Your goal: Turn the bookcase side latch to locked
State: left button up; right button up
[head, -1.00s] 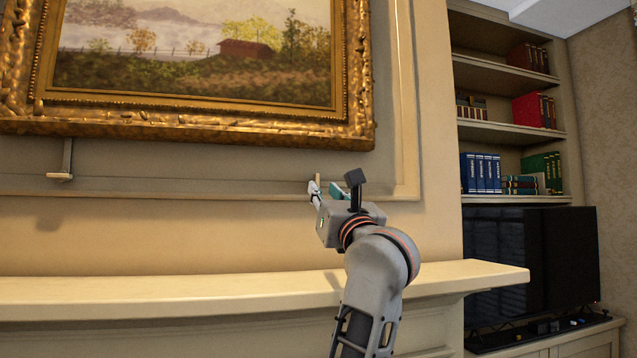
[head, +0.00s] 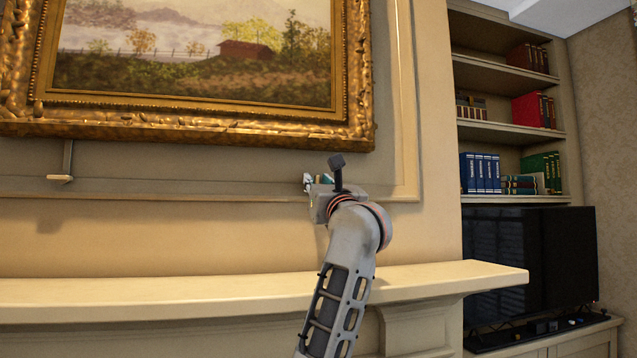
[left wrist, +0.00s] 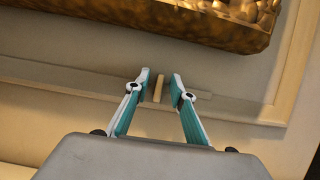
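The bookcase-side latch (left wrist: 158,88) shows in the left wrist view as a small upright tan tab, with a grey bar running right from behind the fingers. It is under the picture frame's right end, on the wall panel. My left gripper (left wrist: 160,84) is open, with one fingertip on each side of the tab and a small gap to each. In the head view my left gripper (head: 317,181) is below the frame's lower right corner and mostly hides this latch. My right gripper is in neither view.
A second latch (head: 62,163) hangs down under the frame's left part, its tan tab lying level. The gilt picture frame (head: 200,131) is just above my gripper. The mantel shelf (head: 180,293) juts out below. Bookshelves (head: 510,130) and a television (head: 535,260) stand at the right.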

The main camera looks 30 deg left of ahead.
pick_arm(q)
grip_shut()
jog(key=shift+n, duration=0.6)
jog(key=n+g, duration=0.1)
jog(key=n, duration=0.1)
jog(key=n+g+y, duration=0.1)
jog(key=n+g, duration=0.1)
jog(key=n, duration=0.1)
jog(key=shift+n+y, duration=0.3)
jog(key=n+g+p, duration=0.2)
jog(key=n, duration=0.3)
jog(key=n+g+h+p, duration=0.1)
jog(key=n+g+p, duration=0.1)
jog(key=n, duration=0.3)
jog(key=n+g+p, duration=0.1)
jog(key=n+p, duration=0.1)
jog(key=n, duration=0.3)
jog(key=shift+s+a+f+g+h+p, duration=0.2)
jog(key=shift+g+h+p, duration=0.1)
jog(key=shift+g, duration=0.1)
jog(key=shift+n, duration=0.3)
jog(key=shift+f, duration=0.1)
